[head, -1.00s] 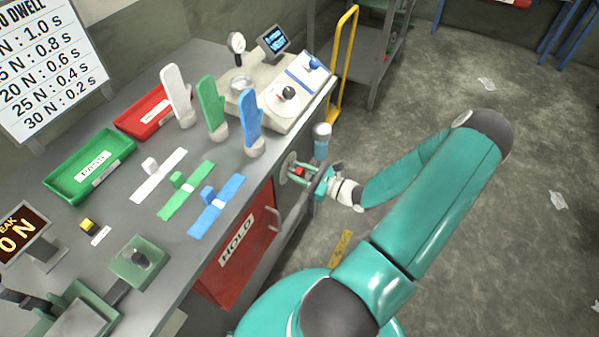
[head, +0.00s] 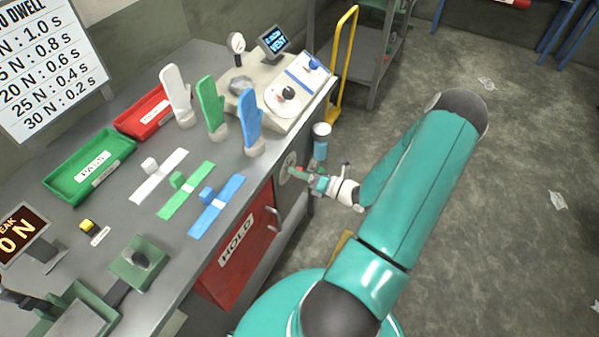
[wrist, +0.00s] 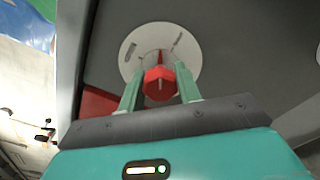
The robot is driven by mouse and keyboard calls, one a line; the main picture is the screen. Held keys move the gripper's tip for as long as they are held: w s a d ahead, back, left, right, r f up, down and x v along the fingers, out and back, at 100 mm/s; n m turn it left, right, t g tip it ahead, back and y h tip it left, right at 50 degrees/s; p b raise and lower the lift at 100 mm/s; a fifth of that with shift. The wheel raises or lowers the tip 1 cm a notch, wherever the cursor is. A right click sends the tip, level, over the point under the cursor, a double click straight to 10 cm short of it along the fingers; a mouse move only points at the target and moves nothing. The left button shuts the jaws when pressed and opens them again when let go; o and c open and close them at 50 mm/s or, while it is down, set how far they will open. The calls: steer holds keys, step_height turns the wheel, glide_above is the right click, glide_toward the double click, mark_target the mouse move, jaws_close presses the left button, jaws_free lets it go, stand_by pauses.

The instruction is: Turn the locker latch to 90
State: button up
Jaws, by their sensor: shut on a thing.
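The latch is a red knob (wrist: 158,86) in front of a round pale dial (wrist: 133,62) on the dark front of the bench. Its thin red pointer points up in the wrist view, between two dark marks on the dial. My gripper (wrist: 159,76) has one green finger on each side of the knob and is shut on it. In the head view my gripper (head: 308,176) reaches the dial (head: 287,166) from the right, and the knob is mostly hidden by the fingers. The red locker door (head: 236,258) marked HOLD is to the lower left and looks closed.
The bench top (head: 120,222) carries glove forms, colored strips, a green tray (head: 88,165) and a red tray (head: 146,110). A blue-and-white canister (head: 321,142) is close above my gripper. A yellow rail (head: 343,70) stands behind.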

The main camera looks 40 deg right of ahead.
steer(key=m, duration=0.5)
steer(key=shift+m, duration=0.4)
stand_by(0.3)
steer(key=o, duration=1)
steer(key=shift+c, duration=0.2)
steer(key=v, duration=1.3)
steer(key=shift+s, duration=0.4)
steer(key=shift+d, duration=0.1)
